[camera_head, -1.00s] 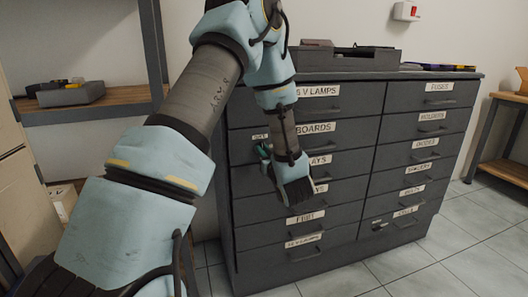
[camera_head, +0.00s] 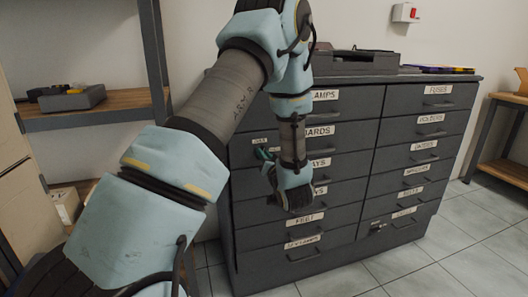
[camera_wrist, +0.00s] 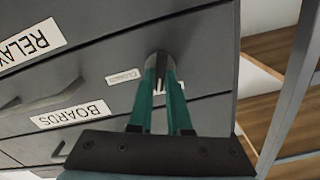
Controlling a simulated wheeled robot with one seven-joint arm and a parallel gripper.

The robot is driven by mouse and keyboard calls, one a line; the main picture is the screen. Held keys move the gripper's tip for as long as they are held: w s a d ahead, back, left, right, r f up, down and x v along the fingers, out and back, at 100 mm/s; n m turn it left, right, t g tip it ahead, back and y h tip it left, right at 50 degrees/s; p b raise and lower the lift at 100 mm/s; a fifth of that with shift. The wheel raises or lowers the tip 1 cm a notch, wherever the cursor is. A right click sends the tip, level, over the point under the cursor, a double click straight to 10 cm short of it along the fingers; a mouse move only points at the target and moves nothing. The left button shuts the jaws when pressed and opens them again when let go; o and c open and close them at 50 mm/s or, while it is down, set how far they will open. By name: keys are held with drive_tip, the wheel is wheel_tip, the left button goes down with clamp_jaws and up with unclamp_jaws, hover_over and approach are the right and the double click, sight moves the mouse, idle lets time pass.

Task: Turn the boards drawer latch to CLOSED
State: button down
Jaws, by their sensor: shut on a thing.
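The boards drawer (camera_head: 345,134) is a dark grey front in the cabinet's left column, its white label partly hidden by my arm. In the wrist view the BOARDS label (camera_wrist: 72,115) shows whole, upside down and tilted. My gripper (camera_wrist: 160,70) has green fingers shut on the small dark latch (camera_wrist: 160,57) near the drawer's side edge. The fingers cover most of the latch, so its angle is hard to tell. A small label (camera_wrist: 123,76), apparently reading CLOSED, sits beside the fingertips. In the head view my gripper (camera_head: 264,153) is at the cabinet's left edge.
The RELAYS drawer label (camera_wrist: 30,40) is close by in the wrist view. A shelf (camera_head: 120,103) with a grey tray (camera_head: 72,97) stands left of the cabinet. A dark box (camera_head: 355,61) lies on the cabinet top. The tiled floor (camera_head: 450,255) at right is clear.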

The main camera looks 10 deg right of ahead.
drive_tip(key=shift+d+f+m+p, duration=0.15)
drive_tip(key=shift+m+p, duration=1.9)
drive_tip(key=shift+m, duration=1.35)
drive_tip(key=shift+a+f+m+p, duration=0.1)
drive_tip(key=shift+m+p, duration=1.95)
drive_tip(key=shift+m, duration=1.35)
drive_tip(key=c, duration=0.9)
unclamp_jaws()
drive_tip(key=shift+d, duration=0.1)
drive_tip(key=shift+o, duration=0.2)
drive_tip(key=s+d+b, duration=0.1)
drive_tip(key=s, duration=0.9)
drive_tip(key=shift+s+d, duration=0.15)
drive_tip(key=shift+s, duration=0.2)
